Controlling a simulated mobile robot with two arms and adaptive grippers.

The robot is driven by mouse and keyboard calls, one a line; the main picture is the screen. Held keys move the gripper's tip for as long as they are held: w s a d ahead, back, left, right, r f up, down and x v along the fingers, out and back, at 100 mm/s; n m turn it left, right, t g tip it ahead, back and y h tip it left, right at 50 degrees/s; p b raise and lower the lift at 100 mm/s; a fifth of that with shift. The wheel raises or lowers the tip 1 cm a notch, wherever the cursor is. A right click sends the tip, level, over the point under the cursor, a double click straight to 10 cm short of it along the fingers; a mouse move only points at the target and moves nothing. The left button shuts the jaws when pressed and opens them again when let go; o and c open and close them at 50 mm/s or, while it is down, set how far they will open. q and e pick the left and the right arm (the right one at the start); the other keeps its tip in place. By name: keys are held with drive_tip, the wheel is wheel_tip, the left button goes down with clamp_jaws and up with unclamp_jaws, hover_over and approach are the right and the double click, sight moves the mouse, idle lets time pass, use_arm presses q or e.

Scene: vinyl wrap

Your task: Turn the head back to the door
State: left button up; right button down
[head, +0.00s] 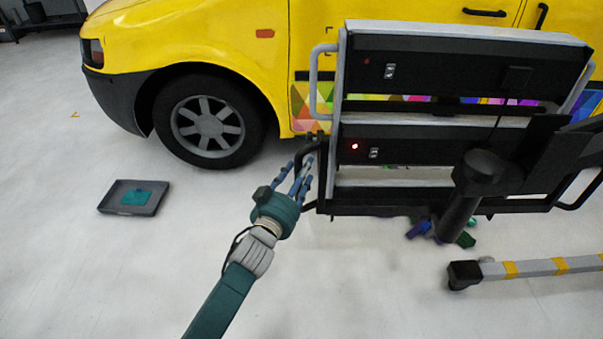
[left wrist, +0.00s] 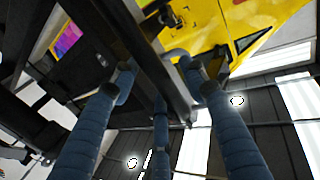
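The yellow van's door side (head: 318,45) is at the top of the head view, partly hidden by a machine with a lit red lamp. Black door handles (head: 485,12) show at the top right. My left gripper (head: 305,172) has its blue fingers extended beside the black side handle (head: 311,160) of the machine. In the left wrist view the fingers (left wrist: 160,85) are spread apart, with a dark frame bar passing behind or between them; contact cannot be told. My right gripper is not in view.
The machine's frame (head: 425,125) stands close in front of the van. A grey tray (head: 112,208) with a teal item lies on the floor at left. A striped bar (head: 535,267) lies at lower right. The floor at lower left is mostly clear.

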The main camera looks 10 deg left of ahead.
use_arm(q)
drive_tip(key=shift+s, duration=0.1)
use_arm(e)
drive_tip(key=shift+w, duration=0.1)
use_arm(q)
drive_tip(key=v, duration=1.2)
idle(0.4)
